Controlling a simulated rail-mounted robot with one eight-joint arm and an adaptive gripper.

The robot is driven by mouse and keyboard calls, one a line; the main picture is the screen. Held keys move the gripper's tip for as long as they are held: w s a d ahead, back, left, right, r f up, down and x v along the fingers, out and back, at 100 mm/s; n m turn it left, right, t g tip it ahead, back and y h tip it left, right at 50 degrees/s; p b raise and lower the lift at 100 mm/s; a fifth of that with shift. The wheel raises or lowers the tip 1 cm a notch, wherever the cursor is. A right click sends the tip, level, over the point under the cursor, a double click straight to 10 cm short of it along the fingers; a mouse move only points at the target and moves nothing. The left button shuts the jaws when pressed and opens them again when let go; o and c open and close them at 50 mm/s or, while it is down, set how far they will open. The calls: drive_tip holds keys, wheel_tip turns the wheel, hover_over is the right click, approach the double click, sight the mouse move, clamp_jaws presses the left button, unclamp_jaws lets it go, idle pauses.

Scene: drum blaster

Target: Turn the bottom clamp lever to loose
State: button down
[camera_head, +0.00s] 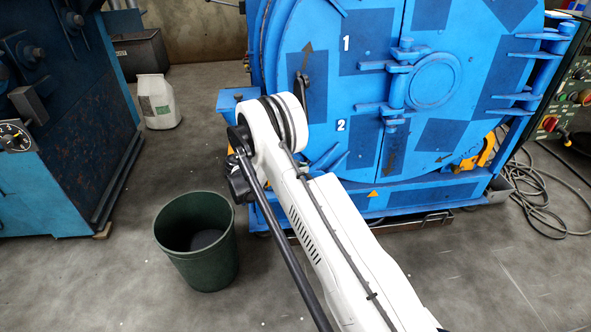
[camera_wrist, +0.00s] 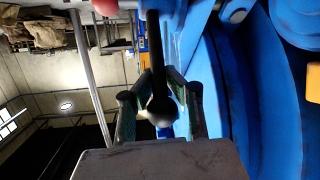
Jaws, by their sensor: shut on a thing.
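In the wrist view a black lever with a round ball end (camera_wrist: 162,108) hangs down from the top of the picture along the side of the blue drum door. My gripper (camera_wrist: 160,100) has one finger on each side of this ball end and is shut on it. In the head view my white arm covers the lower left side of the blue blaster door (camera_head: 345,60), and the gripped lever and my fingers are hidden there. I cannot tell from the head view where the bottom clamp lever is.
A dark green bin (camera_head: 197,240) stands on the floor left of my arm. A blue machine (camera_head: 60,120) stands at the far left, with a white sack (camera_head: 158,102) behind. Cables (camera_head: 545,200) lie on the floor at right, below a control panel (camera_head: 570,100).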

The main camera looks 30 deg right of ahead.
idle(0.3)
drive_tip(key=c, duration=1.7)
unclamp_jaws()
drive_tip(key=v, duration=1.2)
drive_tip(key=shift+s, duration=0.1)
